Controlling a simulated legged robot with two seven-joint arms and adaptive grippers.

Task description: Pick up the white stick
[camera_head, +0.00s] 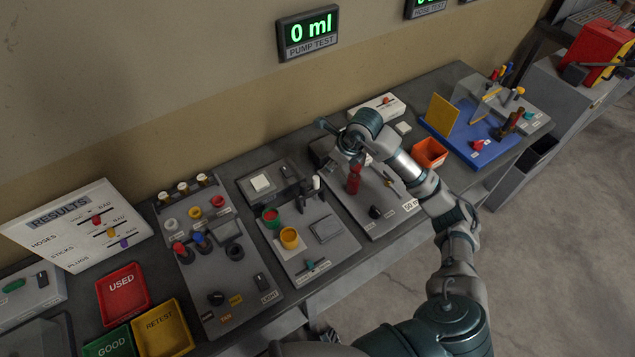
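A small, upright white stick-like piece (316,183) stands at the right side of the middle grey panel (330,255). It is small in the head view, and I cannot be sure that it is the white stick. My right gripper (345,150) is above the bench, to the upper right of this piece and apart from it in the picture. It is over the panel with a red upright object (354,181), partly in front of that panel's back. Its fingers are small and partly hidden by the wrist, so their opening is unclear. My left gripper is out of view.
Left of the middle panel is a panel with rings and plugs (210,250). Red (123,288), green (112,343) and yellow (163,330) trays sit at the lower left. An orange bin (429,153) and blue tray (475,140) lie right of my arm.

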